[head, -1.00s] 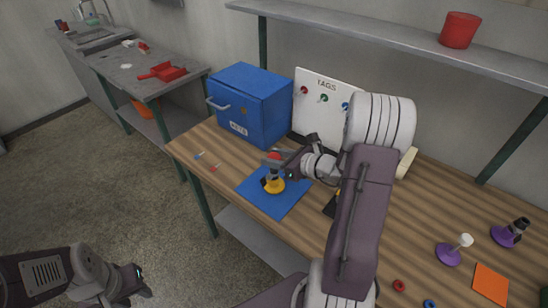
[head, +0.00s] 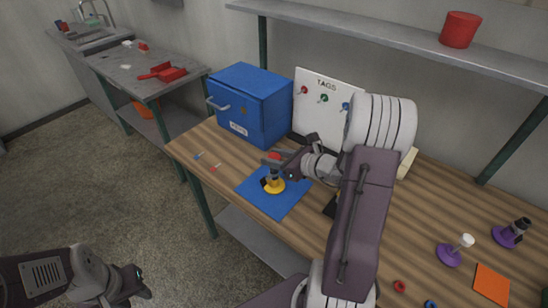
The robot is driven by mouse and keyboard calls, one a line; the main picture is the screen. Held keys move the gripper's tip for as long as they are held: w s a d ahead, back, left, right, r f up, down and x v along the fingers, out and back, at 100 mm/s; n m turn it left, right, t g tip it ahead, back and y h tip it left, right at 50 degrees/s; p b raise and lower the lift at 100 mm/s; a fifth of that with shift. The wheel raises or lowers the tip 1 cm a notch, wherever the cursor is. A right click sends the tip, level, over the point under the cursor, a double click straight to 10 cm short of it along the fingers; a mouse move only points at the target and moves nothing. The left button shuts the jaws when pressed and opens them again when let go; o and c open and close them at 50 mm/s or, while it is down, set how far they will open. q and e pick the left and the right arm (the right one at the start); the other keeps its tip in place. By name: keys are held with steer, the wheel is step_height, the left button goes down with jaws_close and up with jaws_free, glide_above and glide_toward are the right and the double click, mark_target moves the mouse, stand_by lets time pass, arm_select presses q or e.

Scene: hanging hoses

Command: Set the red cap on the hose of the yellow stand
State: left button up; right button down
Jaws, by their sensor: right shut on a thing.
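The yellow stand (head: 275,186) is upright on a blue mat (head: 284,205) near the table's left part. A short dark and grey piece rises from its base. The red cap (head: 274,156) shows as a small red top directly above the stand, between the fingers of my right gripper (head: 273,164). My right gripper is shut on the red cap. Whether the cap touches the hose is too small to tell. My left gripper (head: 137,283) is off the table over the floor at the lower left, its fingers too small and dark to read.
A blue cabinet (head: 252,103) and a white tag board (head: 318,118) stand behind the mat. Small red and blue rings lie at the front. A shelf (head: 390,34) holds a red bucket (head: 460,30).

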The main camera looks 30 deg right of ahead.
steer(key=shift+f+b, duration=1.85)
steer(key=shift+b, duration=0.1)
steer(key=c, duration=0.8)
jaws_free()
steer(key=p+v, duration=0.1)
steer(key=v, duration=0.8)
